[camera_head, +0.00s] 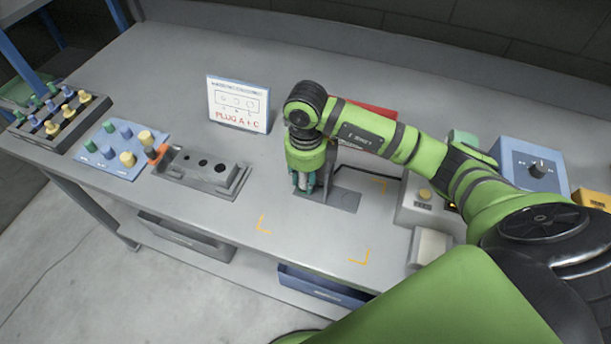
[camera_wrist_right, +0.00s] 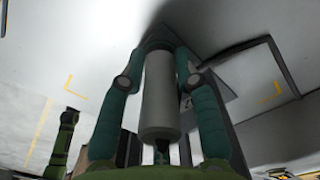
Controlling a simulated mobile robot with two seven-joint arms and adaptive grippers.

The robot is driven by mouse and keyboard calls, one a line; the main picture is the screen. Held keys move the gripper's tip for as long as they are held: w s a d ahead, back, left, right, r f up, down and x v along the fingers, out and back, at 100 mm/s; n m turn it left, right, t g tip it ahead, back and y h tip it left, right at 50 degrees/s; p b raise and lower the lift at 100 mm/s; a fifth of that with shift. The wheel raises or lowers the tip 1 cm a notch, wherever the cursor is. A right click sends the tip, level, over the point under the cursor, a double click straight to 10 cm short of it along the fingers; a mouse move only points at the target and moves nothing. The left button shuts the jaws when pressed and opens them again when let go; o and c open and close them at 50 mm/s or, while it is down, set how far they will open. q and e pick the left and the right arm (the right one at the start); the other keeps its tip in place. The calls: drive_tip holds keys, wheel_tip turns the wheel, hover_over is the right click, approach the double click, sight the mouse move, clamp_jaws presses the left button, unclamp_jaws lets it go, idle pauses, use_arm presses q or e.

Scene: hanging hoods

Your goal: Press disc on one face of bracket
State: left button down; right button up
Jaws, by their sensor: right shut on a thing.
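My right gripper (camera_head: 304,186) points down over the middle of the table, close to the left side of a dark grey bracket (camera_head: 344,200) with a flat base and an upright part. In the right wrist view, the teal fingers of my right gripper (camera_wrist_right: 158,42) are shut around a pale grey cylinder (camera_wrist_right: 160,95), which lies lengthwise between them. A grey plate (camera_wrist_right: 212,86), likely part of the bracket, shows just beyond the fingers. I cannot make out a disc; the fingertips hide the spot there. I cannot tell whether the cylinder touches the bracket. My left gripper does not show.
A grey block with holes (camera_head: 203,172), a blue tray of coloured plugs (camera_head: 122,150) and a plug rack (camera_head: 60,122) stand at left. A sign (camera_head: 238,104) stands behind. A blue box with a knob (camera_head: 541,166) is at right. Yellow corner marks bound clear table in front.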

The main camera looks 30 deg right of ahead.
idle(0.3)
drive_tip(key=shift+r+p, duration=2.35)
drive_tip(key=shift+r, duration=1.15)
